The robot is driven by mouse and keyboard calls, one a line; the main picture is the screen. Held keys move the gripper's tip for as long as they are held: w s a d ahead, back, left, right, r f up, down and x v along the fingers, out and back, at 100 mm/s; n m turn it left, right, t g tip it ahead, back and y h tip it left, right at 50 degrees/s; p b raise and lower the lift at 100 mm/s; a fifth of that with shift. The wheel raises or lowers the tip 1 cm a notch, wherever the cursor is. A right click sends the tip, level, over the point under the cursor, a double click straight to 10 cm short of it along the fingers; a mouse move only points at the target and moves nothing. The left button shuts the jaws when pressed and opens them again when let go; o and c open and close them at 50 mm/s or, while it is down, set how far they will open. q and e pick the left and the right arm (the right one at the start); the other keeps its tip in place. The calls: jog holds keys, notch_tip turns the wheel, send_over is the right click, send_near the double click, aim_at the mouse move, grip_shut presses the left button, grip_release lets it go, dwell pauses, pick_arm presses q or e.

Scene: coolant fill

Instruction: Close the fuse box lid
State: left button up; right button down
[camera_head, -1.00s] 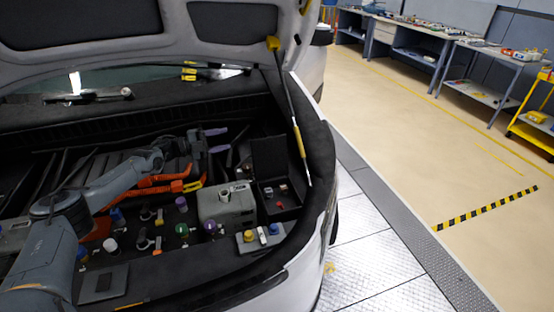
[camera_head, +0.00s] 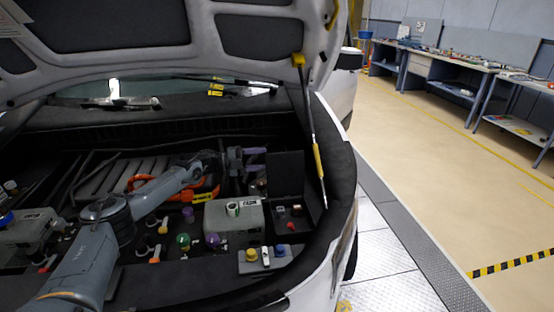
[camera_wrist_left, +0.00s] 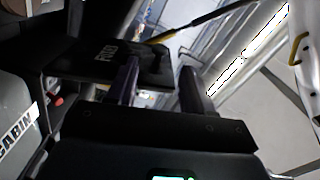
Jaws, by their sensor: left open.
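The black fuse box (camera_head: 292,212) sits at the right of the engine bay, with small red and light parts inside. Its lid (camera_head: 288,172) stands upright and open at the back of the box. In the left wrist view the lid (camera_wrist_left: 85,70) is a dark plate with pale lettering. My left gripper (camera_head: 262,160) is open, with purple fingers pointing right, at the left side of the lid. In the left wrist view the open fingers (camera_wrist_left: 160,78) reach toward the lid, and one overlaps it in the picture. I cannot tell whether they touch. My right gripper is not seen.
A grey box (camera_head: 234,218) stands left of the fuse box; its CABIN label shows in the wrist view (camera_wrist_left: 17,130). A yellow-black strut (camera_head: 316,150) rises at the right. The raised hood (camera_head: 180,65) hangs above. Several coloured caps lie in front.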

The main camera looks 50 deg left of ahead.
aim_at(277, 157)
pick_arm(q)
jog(key=shift+b+x, duration=0.3)
jog(key=shift+x, duration=3)
grip_shut()
